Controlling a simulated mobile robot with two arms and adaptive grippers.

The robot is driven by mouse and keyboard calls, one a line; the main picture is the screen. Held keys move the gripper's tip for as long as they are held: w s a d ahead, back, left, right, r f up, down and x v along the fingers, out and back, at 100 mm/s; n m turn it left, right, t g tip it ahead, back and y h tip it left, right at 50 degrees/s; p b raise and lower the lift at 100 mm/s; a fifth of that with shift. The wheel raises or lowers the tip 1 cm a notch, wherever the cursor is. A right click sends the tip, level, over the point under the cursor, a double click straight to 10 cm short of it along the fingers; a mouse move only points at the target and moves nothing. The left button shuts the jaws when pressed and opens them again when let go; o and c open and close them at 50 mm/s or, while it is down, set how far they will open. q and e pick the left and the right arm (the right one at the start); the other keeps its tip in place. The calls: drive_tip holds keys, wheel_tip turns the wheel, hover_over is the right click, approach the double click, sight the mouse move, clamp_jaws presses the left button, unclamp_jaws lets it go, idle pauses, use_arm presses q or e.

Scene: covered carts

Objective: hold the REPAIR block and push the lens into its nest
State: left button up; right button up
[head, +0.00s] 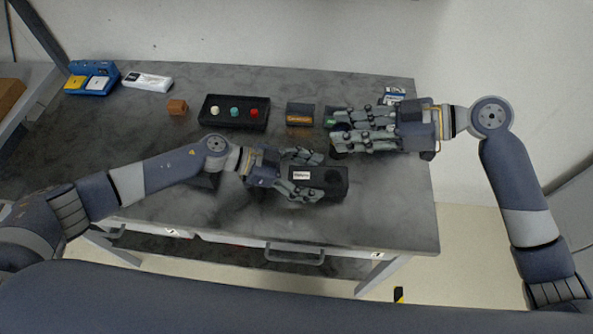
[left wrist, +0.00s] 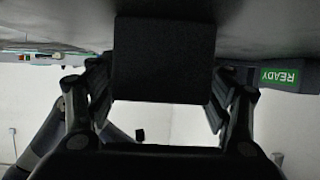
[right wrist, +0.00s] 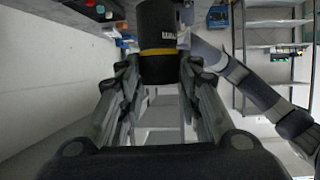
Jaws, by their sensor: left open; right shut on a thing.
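A black block with a white label (head: 338,185), apparently the REPAIR block, lies near the table's front; its lettering is too small to read. A dark round area shows on its top. My left gripper (head: 308,178) is open around its left part; in the left wrist view the black block (left wrist: 164,60) sits between the spread fingers. My right gripper (head: 335,131) is behind and right of it, shut on a black cylinder with a yellow ring (right wrist: 157,28), apparently the lens. The head view largely hides that cylinder behind the fingers.
A dark block with a green READY label (left wrist: 280,76) stands close by the right gripper. An orange-labelled block (head: 300,113), a black box with three coloured knobs (head: 234,124) and a brown cube (head: 177,107) stand behind. The table's front right is clear.

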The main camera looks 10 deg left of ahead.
use_arm(q)
drive_tip(key=shift+x, duration=0.95)
drive_tip(key=shift+c, duration=0.3)
drive_tip(key=c, duration=1.1)
